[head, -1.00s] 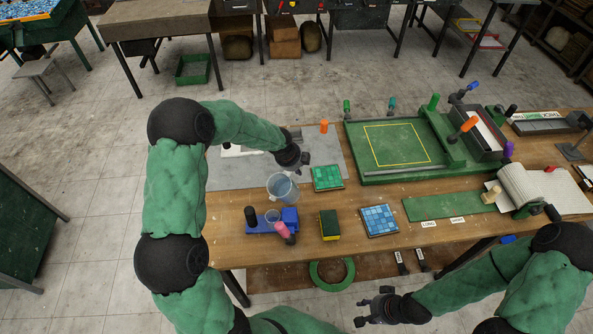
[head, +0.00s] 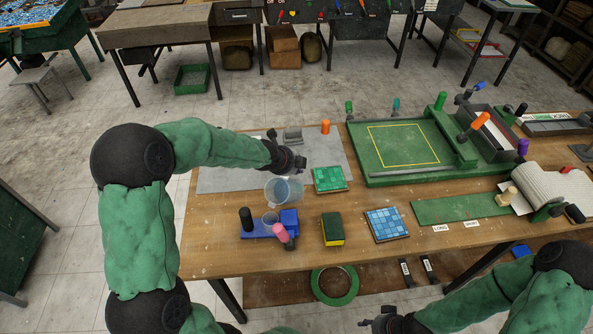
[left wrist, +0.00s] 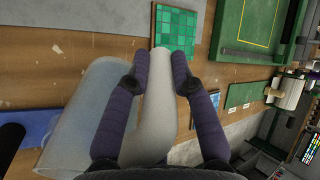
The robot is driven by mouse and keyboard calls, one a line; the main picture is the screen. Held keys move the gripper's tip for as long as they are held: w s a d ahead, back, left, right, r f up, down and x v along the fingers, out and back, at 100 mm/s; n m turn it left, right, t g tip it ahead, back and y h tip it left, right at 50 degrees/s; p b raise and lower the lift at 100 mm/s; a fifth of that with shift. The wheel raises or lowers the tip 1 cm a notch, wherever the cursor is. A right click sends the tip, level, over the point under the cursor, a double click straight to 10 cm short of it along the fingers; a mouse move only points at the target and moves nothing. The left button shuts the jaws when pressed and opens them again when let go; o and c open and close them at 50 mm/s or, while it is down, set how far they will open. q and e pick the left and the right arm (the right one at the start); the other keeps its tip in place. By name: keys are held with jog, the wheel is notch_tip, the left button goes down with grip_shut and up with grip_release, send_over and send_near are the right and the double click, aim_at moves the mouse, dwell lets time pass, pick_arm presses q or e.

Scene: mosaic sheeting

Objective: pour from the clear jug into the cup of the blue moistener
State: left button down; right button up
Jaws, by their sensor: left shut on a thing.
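The clear jug (head: 284,191) is held above the table, tilted with its mouth towards the left, just behind the blue moistener (head: 256,231). The moistener stands on the table with its small clear cup (head: 270,219) in the middle. My left gripper (head: 292,168) is shut on the jug's handle. In the left wrist view the pale handle (left wrist: 155,110) is between my two fingers and the jug's clear body (left wrist: 85,105) is at the left. I cannot see any stream into the cup. My right gripper (head: 380,322) is low at the bottom edge, partly cut off.
A black post (head: 246,218) and a pink-topped handle (head: 280,233) stand at the moistener. A green mosaic tile (head: 330,180), a sponge block (head: 332,229) and a blue mosaic tile (head: 387,224) lie to the right. A green frame board (head: 400,175) lies behind.

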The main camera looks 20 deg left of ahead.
pick_arm(q)
jog(key=shift+s+a+f+t+b, duration=0.1)
jog(key=shift+s+t+b, duration=0.35)
jog(key=shift+b, duration=0.85)
jog(key=shift+s+f+t+b, duration=0.15)
jog(key=shift+t+b, duration=0.6)
jog(key=shift+b, duration=0.5)
jog(key=shift+r, duration=0.35)
jog(key=shift+a+f+p, duration=0.2)
jog(key=shift+a+p, duration=0.05)
jog(key=shift+p, duration=0.05)
jog(key=shift+s+a+r+t+b, duration=0.1)
jog(key=shift+s+r+t+b, duration=0.4)
jog(key=shift+r+t+b, duration=0.5)
jog(key=shift+s+r+t+b, duration=0.4)
jog(key=shift+s+r+b, duration=0.2)
jog(key=shift+b, duration=1.1)
dwell(2.1)
